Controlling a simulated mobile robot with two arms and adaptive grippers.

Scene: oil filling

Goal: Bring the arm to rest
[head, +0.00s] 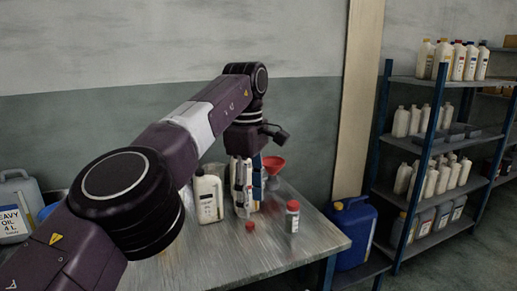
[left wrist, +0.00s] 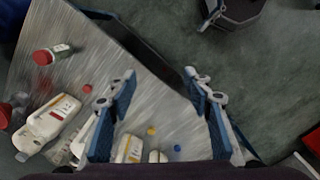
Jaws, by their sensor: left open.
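My left arm reaches in from the left in the head view, bent at the elbow, with its wrist over the metal table (head: 270,259). My left gripper (head: 248,203) points down above the table, in front of some containers. In the left wrist view the same gripper (left wrist: 159,75) has its two blue-padded fingers spread wide with nothing between the tips. Below the fingers are the table's edge and the grey floor. My right gripper is not seen in either view.
A white oil bottle (head: 207,199), a red-capped jar (head: 292,217), a loose red cap (head: 250,226) and a red funnel (head: 273,165) are on the table. A blue can (head: 352,235) stands beyond its right end. Shelves (head: 433,142) of bottles stand at right.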

